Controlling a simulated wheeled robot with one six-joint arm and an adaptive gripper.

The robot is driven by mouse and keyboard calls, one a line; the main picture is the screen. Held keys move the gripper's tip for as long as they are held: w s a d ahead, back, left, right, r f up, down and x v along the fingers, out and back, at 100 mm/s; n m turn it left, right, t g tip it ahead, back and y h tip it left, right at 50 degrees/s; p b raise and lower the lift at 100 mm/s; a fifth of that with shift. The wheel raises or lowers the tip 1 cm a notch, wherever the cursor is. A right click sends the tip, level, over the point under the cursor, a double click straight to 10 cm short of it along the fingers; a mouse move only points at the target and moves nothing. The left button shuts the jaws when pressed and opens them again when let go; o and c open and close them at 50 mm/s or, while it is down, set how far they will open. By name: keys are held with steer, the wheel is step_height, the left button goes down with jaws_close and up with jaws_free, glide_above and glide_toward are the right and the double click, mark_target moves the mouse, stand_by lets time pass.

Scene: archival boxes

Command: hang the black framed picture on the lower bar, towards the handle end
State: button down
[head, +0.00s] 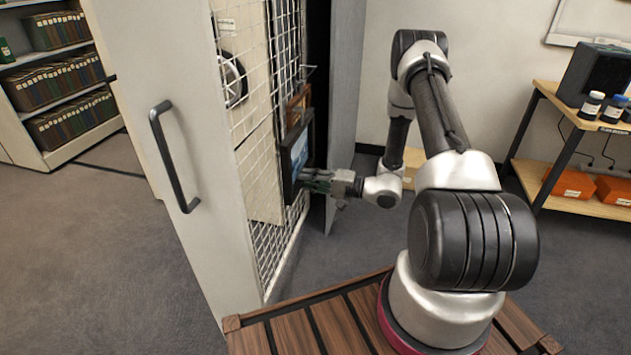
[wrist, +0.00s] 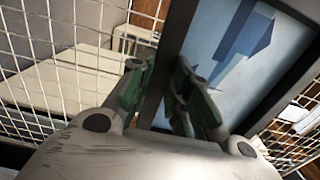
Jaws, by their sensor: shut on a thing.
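The black framed picture (head: 296,156) with a blue image stands upright close to the white wire mesh (head: 286,60) of the pulled-out panel in the head view. My gripper (head: 318,183) is shut on its lower frame edge. In the wrist view the green fingers of my gripper (wrist: 163,95) pinch the dark frame of the black framed picture (wrist: 235,50), which looks tilted there. The handle (head: 172,155) is on the panel's near white end. The lower bar is not clear, and I cannot tell whether the picture touches it or the mesh.
A brown wooden frame (head: 299,103) hangs just behind and above the picture. A round framed piece (head: 234,80) shows through the mesh. A shelf with bottles (head: 591,105) stands at the right, and book shelves (head: 62,85) at the left. Grey floor is clear at the left.

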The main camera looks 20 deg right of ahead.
steer(key=shift+x, duration=2.65)
steer(key=shift+w+a, duration=0.15)
steer(key=shift+x, duration=2.3)
